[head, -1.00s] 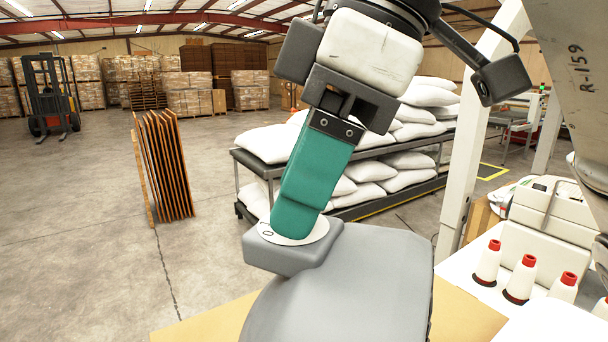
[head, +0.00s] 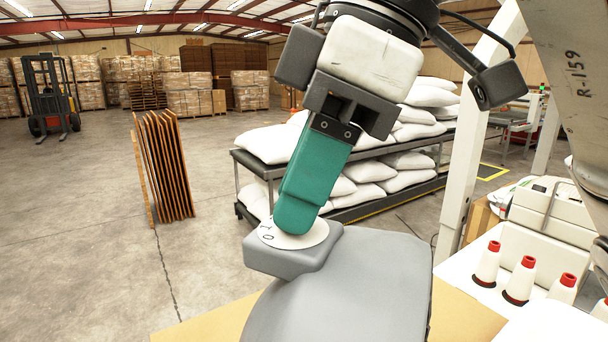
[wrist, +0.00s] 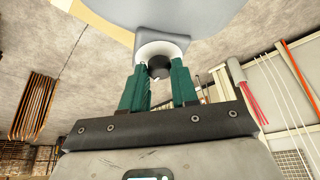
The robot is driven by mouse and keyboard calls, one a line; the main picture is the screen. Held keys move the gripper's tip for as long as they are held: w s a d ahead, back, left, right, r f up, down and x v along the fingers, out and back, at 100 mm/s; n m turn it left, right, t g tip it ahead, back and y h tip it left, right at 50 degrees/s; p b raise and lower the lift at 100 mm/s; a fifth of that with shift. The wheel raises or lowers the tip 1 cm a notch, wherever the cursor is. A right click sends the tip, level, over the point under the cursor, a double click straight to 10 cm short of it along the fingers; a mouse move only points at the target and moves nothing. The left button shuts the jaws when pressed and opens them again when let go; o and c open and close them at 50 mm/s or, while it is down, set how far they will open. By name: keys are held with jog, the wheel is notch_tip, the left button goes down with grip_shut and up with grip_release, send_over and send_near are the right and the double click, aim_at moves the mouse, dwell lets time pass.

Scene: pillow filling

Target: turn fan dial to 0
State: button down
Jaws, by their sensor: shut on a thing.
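The fan dial is a dark round knob (wrist: 158,67) on a white disc (head: 318,232) with printed digits, set on a grey block (head: 290,258) that juts from the grey fan housing (head: 350,290). In the head view a 0 and a 1 show on the disc's left edge. My gripper (head: 295,222) has green fingers pointing down onto the disc and hides the knob there. In the wrist view the fingers (wrist: 158,78) are on both sides of the knob, shut on it.
White thread cones with red tops (head: 521,281) stand on a white table at the right. A white post (head: 465,150) rises behind. A cart of white sacks (head: 385,168) stands farther back. The floor at left is mostly clear.

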jog(key=shift+r+p, duration=0.15)
jog(key=shift+p, duration=0.15)
jog(key=n+p, duration=0.1)
jog(key=p, duration=0.1)
jog(key=n+g+p, duration=0.1)
jog(key=n+p, duration=0.1)
jog(key=shift+w+r, duration=0.1)
jog(key=shift+r, duration=0.15)
jog(key=n+g+p, duration=0.1)
jog(key=n+p, duration=0.1)
jog(key=p, duration=0.1)
jog(key=n+h+p, duration=0.1)
jog(key=n+p, duration=0.1)
jog(key=p, duration=0.1)
jog(key=shift+w+a+f+n+g, duration=0.1)
jog(key=shift+w+n+g, duration=0.05)
jog(key=shift+n+g, duration=0.2)
jog(key=n+p, duration=0.1)
jog(key=n+g+h+p, duration=0.1)
jog(key=n, duration=0.1)
jog(key=shift+w+a+f+n, duration=0.1)
jog(key=shift+f+n, duration=0.1)
jog(key=shift+n, duration=0.05)
jog(key=shift+a+f+n+g+h, duration=0.15)
jog(key=shift+n+h, duration=0.3)
jog(key=shift+n, duration=0.65)
jog(key=shift+n+g+h, duration=0.2)
jog(key=shift+n+h, duration=0.25)
jog(key=shift+n, duration=0.65)
